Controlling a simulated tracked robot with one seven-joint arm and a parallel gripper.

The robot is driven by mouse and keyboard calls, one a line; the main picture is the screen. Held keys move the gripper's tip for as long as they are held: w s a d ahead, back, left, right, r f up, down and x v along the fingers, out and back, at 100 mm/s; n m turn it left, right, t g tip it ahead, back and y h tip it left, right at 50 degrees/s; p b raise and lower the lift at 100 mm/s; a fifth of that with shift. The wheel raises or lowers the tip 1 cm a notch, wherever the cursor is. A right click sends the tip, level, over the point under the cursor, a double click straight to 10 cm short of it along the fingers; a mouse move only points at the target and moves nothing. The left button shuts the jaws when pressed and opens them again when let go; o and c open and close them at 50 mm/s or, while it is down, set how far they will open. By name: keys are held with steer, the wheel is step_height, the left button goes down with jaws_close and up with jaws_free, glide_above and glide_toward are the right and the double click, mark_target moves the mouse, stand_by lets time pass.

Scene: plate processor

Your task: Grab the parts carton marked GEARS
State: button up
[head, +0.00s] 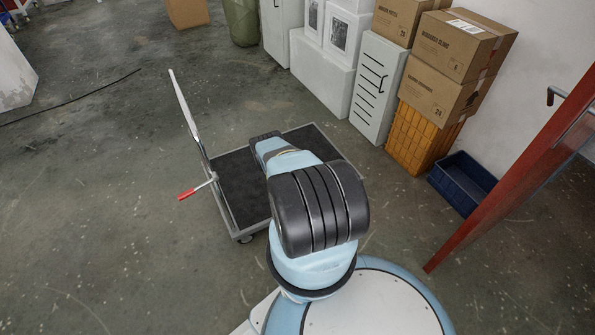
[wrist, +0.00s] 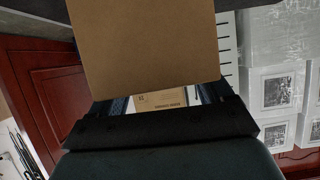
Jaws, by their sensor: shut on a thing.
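In the wrist view a plain brown carton (wrist: 145,45) fills the upper middle, directly in front of my gripper (wrist: 164,93). My gripper is shut on this carton. No marking shows on the face turned to the camera, so I cannot read whether it says GEARS. The carton hides the fingertips. In the head view my arm covers the gripper and the held carton.
Brown cartons (head: 437,92) stand on an orange crate (head: 411,140) at the right, beside a blue bin (head: 462,183). White boxes (head: 322,73) stand along the wall. A flat trolley (head: 238,189) lies beyond my arm. Open floor is at left.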

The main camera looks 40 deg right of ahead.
jaws_close()
steer(key=shift+a, duration=0.1)
stand_by(0.4)
